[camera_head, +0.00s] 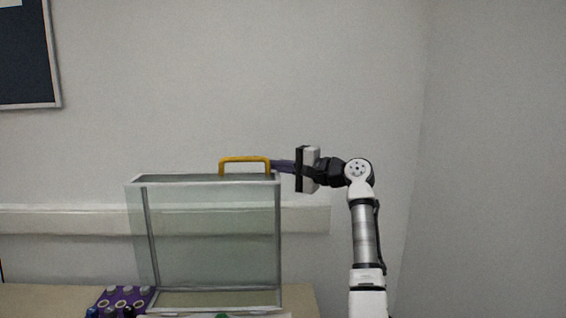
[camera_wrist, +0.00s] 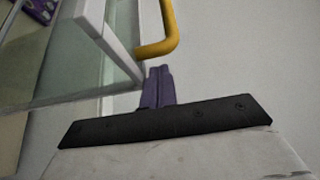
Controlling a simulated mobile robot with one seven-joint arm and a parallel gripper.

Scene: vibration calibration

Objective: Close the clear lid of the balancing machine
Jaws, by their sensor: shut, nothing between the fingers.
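The clear lid (camera_head: 215,240) stands raised and upright, its grey frame above the bench in the head view. Part of its frame and pane also shows at the left of the wrist view (camera_wrist: 110,50). A yellow handle (camera_head: 244,159) sits on the lid's top edge, and it shows at the top of the wrist view (camera_wrist: 157,48). My gripper (camera_head: 273,166) reaches in from the right with its purple fingers shut and empty. In the wrist view the fingertips (camera_wrist: 158,70) are close beside the handle's lower bend; I cannot tell whether they touch. The machine's base is mostly out of view.
A purple block with round knobs (camera_head: 122,298) lies at the lower left on the bench (camera_head: 302,298). A pale rail (camera_head: 60,220) runs along the wall behind the lid. A dark board (camera_head: 25,55) hangs upper left. The space above the lid is clear.

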